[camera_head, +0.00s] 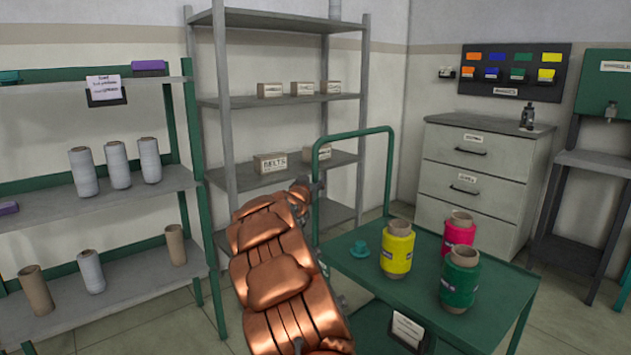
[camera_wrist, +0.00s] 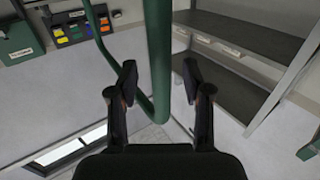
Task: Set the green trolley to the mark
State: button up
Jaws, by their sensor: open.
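The green trolley (camera_head: 405,292) stands at the lower right in the head view, with a tall looped green handle (camera_head: 388,172) at its far left end. My gripper (camera_head: 308,187) is beside the handle's left upright. In the wrist view, my gripper (camera_wrist: 160,78) is open, with a green handle tube (camera_wrist: 158,45) passing between or just beyond its two fingers; the exact depth is unclear. Both fingers look apart from the tube. A yellow bobbin (camera_head: 397,250), a pink bobbin (camera_head: 459,231) and a green bobbin (camera_head: 460,281) stand upright on the trolley. No floor mark is visible.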

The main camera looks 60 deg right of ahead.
jog(key=shift+x, duration=0.85)
jog(key=shift+w+d, duration=0.2)
jog(key=shift+d, duration=0.4)
grip_shut()
